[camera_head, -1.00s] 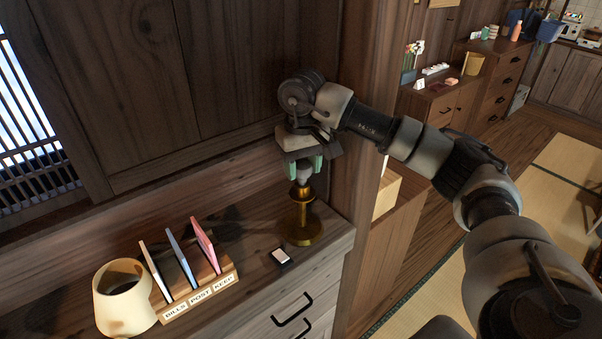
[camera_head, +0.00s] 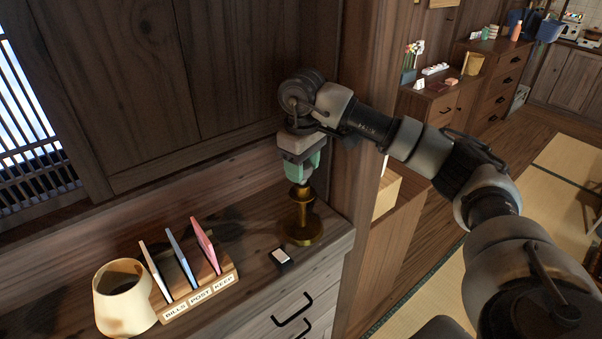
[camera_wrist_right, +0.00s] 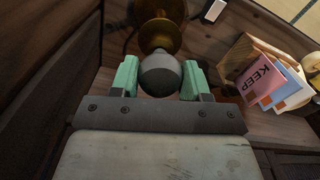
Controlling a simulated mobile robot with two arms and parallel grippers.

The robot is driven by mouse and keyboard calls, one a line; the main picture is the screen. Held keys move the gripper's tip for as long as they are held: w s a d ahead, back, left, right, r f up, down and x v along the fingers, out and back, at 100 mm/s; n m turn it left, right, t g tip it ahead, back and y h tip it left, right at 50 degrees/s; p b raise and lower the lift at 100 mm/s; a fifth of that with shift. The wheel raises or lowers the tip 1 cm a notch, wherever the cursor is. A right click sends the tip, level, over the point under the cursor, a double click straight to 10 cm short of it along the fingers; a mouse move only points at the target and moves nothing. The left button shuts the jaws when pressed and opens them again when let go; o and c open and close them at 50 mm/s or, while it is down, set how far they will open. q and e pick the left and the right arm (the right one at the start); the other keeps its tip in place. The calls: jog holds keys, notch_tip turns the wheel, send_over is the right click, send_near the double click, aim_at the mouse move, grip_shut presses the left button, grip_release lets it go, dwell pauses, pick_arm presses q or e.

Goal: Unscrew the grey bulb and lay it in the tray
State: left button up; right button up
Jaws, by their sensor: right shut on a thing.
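The grey bulb (camera_wrist_right: 160,74) sits at the top of the brass lamp stand (camera_head: 302,228), which stands upright on the cabinet top. In the wrist view the bulb is between the two green fingers of my right gripper (camera_wrist_right: 159,80), which is shut on it from above. In the head view my right gripper (camera_head: 301,170) is over the lamp, and its fingers hide most of the bulb. I cannot tell whether the bulb's thread is loose in the socket. I cannot make out a tray for certain. My left gripper is not in view.
A cream pot (camera_head: 124,300) and a wooden letter rack (camera_head: 200,292) with several cards stand left of the lamp. A small white-topped block (camera_head: 281,258) lies in front of it. A wooden post (camera_head: 345,130) rises close behind my right wrist. A pale box (camera_head: 386,193) stands beyond the post.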

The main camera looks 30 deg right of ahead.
jog(key=shift+n, duration=0.9)
jog(key=shift+r, duration=0.1)
jog(key=shift+r+p, duration=1.55)
jog(key=shift+r, duration=0.9)
